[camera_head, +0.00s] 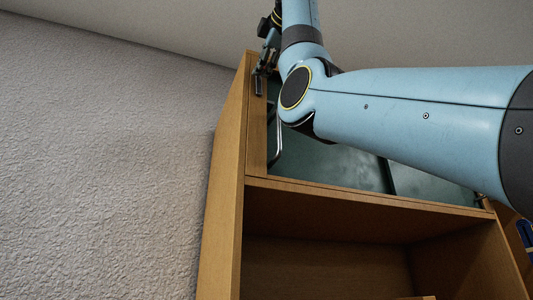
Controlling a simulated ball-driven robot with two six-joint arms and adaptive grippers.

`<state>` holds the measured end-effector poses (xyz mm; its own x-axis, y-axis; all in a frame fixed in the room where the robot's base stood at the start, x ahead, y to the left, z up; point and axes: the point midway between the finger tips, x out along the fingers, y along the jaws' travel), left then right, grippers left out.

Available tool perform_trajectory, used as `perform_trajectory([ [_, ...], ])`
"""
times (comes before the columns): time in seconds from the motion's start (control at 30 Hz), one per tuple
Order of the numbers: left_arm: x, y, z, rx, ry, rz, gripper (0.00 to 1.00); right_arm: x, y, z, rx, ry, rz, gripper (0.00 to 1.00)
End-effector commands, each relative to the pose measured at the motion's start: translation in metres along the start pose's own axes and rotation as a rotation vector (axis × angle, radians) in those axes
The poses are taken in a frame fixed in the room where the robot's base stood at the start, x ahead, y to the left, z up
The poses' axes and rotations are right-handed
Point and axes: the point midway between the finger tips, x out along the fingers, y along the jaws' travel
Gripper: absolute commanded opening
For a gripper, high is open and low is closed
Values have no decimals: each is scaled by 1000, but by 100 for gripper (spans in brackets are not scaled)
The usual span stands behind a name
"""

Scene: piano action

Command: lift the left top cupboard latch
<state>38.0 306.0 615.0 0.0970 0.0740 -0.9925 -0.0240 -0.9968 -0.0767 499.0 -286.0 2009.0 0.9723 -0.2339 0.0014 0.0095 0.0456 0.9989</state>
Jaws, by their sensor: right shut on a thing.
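The top cupboard (256,125) has a wooden frame and dark green doors (330,160). My right arm comes in from the right and crosses in front of the doors. My right gripper (262,75) is at the upper left corner of the cupboard, beside the wooden frame. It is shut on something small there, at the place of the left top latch. The latch itself is hidden by the fingers, so its position cannot be made out. My left gripper is not in view.
A metal bar handle (278,140) stands out from the left door, below my right gripper. An open wooden shelf space (330,265) lies under the doors. A blue object (526,236) is at the right edge. A bare rough wall (100,160) fills the left.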

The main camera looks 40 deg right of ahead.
Motion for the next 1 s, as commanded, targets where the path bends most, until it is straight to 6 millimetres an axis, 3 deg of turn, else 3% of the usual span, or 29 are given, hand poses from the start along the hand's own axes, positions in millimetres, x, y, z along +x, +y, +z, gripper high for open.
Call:
perform_trajectory([
  [0.67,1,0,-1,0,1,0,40,1,-3,-5,-58,2,-8,0],
  [0.7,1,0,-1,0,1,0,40,1,-3,-5,-58,2,-8,27],
  [0.87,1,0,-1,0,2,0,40,1,-2,-5,-57,2,-6,46],
  [1.0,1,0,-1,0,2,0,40,1,-2,-4,-56,1,-4,46],
])
